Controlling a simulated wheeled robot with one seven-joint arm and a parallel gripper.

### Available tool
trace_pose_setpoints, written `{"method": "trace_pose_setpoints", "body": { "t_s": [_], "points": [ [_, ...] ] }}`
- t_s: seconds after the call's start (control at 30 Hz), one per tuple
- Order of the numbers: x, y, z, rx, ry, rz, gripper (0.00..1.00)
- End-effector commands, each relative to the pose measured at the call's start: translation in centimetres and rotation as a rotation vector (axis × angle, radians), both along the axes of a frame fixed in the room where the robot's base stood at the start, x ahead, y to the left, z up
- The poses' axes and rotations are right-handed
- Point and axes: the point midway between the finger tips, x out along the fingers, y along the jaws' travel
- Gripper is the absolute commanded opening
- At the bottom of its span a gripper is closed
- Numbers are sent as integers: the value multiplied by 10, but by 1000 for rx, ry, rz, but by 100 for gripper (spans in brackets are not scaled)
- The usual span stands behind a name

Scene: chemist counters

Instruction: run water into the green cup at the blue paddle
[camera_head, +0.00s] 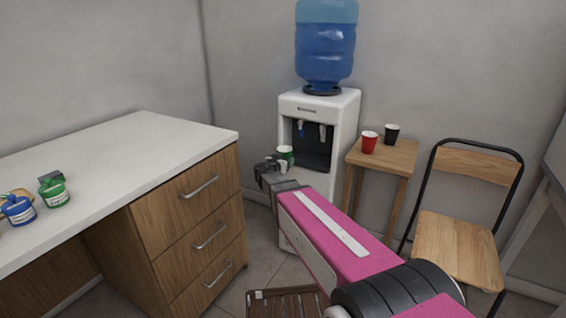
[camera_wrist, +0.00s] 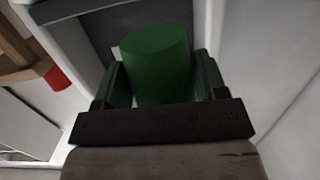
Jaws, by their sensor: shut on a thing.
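The green cup (camera_head: 286,152) is held by my gripper (camera_head: 279,163) in front of the water dispenser (camera_head: 346,118). In the wrist view the green cup (camera_wrist: 157,62) sits between the two fingers of my gripper (camera_wrist: 160,85), which is shut on it. The blue paddle (camera_head: 300,127) is at the left in the dispenser's dark recess, above and a little right of the cup. A white paddle (camera_head: 322,131) is to its right. My gripper hides the lower recess, and I cannot tell whether the cup is inside it.
A small wooden table (camera_head: 382,154) right of the dispenser holds a red cup (camera_head: 369,143) and a black cup (camera_head: 392,134). A wooden chair (camera_head: 458,235) stands further right. A white-topped counter (camera_head: 120,160) with drawers is at the left, with green and blue jars on it.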

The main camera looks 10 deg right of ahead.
Motion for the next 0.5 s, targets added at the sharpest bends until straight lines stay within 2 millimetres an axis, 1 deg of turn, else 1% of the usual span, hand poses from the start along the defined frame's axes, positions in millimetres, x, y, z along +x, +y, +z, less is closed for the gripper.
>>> {"method": "trace_pose_setpoints", "body": {
  "t_s": [0.1, 0.37, 0.5],
  "points": [
    [-2, 3, -4, 0, 0, -4, 44],
    [-1, 3, -3, 0, 0, -3, 44],
    [2, 1, -3, 0, 0, -3, 44]
  ]
}}
